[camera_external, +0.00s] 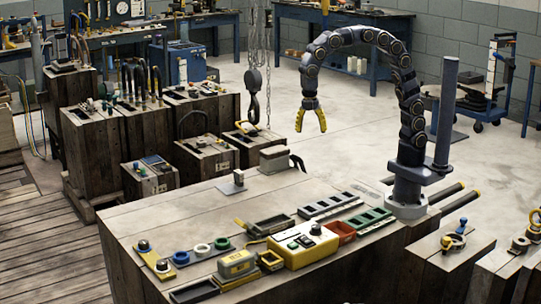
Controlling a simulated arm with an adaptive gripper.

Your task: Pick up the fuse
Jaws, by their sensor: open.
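My gripper (311,127) has yellow fingers. It hangs open and empty, pointing down, high above the far side of the wooden workbench (165,215). I cannot tell which thing is the fuse; the parts on the bench are too small to make out. My gripper is well apart from all of these.
Several ring-shaped parts (201,250) lie at the front left. Dark slotted trays (332,206) and a red bin (340,232) stand near my arm's base. A small grey plate (232,187) lies farther back. A hook (253,95) hangs on chains left of my gripper. The bench's left part is mostly clear.

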